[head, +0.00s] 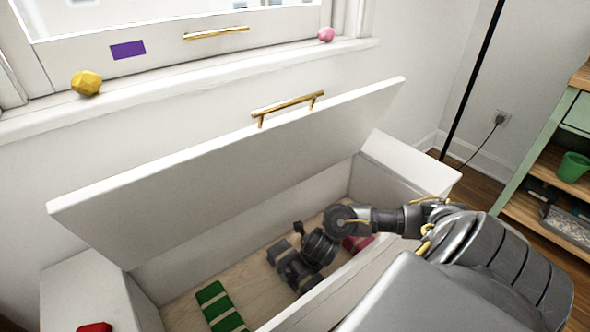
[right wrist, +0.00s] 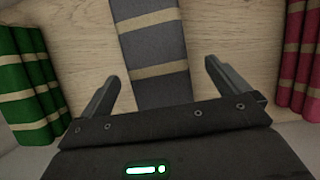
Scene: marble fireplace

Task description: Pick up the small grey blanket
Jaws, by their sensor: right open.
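The small grey blanket (right wrist: 152,42), folded with tan bands, lies on the wooden floor of an open white chest. In the head view the grey blanket (head: 277,250) is partly hidden by my gripper. My right gripper (right wrist: 163,72) is open and empty, reaching down into the chest. Its two fingers stand apart on either side of the grey blanket in the wrist view. In the head view the right gripper (head: 293,272) is over the blanket's near part. I cannot tell whether the fingers touch it. My left gripper is not in view.
A green blanket (head: 220,306) and a red blanket (head: 357,243) lie in the chest, left and right of the grey one. The raised white lid (head: 230,165) and the chest's front wall (head: 345,285) bound the space. A red object (head: 95,327) is at bottom left.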

